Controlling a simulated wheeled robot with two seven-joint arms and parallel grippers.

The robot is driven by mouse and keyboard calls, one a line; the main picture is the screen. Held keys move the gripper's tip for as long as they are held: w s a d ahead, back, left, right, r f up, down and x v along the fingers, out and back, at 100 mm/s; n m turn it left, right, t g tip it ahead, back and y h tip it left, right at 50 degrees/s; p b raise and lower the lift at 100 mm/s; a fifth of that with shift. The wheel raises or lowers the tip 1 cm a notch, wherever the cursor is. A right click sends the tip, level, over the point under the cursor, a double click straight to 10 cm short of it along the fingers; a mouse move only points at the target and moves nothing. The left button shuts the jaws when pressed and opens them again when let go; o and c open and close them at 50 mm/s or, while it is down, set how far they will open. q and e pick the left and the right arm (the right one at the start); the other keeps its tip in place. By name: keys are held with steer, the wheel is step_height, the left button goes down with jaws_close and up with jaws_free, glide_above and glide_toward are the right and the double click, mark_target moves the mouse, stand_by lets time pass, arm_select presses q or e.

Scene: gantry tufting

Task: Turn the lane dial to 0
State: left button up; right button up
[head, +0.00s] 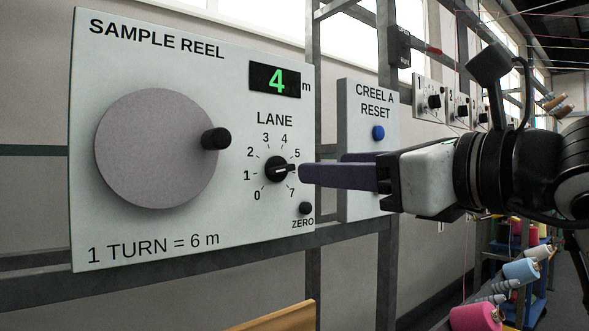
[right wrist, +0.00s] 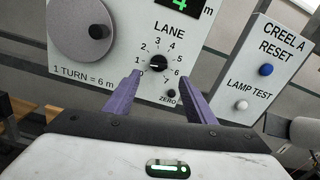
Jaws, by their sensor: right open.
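The lane dial (head: 276,169) is a small black knob with a white pointer mark on the Sample Reel panel (head: 130,70). In the head view the pointer faces right, between 5 and 7; the 6 is hidden behind my finger. The dial also shows in the right wrist view (right wrist: 159,62), where its pointer is too small to read surely. My right gripper (head: 303,172) is open, with purple fingertips just right of the dial in the head view. In the right wrist view its fingers (right wrist: 161,82) are spread to either side below the dial, with nothing between them. My left gripper is not in view.
The panel also carries a large grey reel disc (head: 155,148) with a black crank knob (head: 215,138), a green display reading 4 (head: 276,80), and a zero button (head: 305,208) below the dial. A Creel A Reset panel (head: 360,105) with a blue button stands behind my fingers.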

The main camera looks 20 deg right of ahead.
mark_target(286, 169)
steer(key=p+x, duration=0.1)
steer(key=x, duration=0.7)
steer(key=shift+w+a+f, duration=0.1)
steer(key=shift+w+a, duration=0.05)
steer(key=shift+w, duration=0.1)
steer(key=shift+w+a+p, duration=0.1)
steer(key=shift+w+p, duration=0.2)
steer(key=shift+c, duration=0.4)
steer(key=c, duration=1)
steer(key=shift+o, duration=0.2)
steer(key=shift+n, duration=0.3)
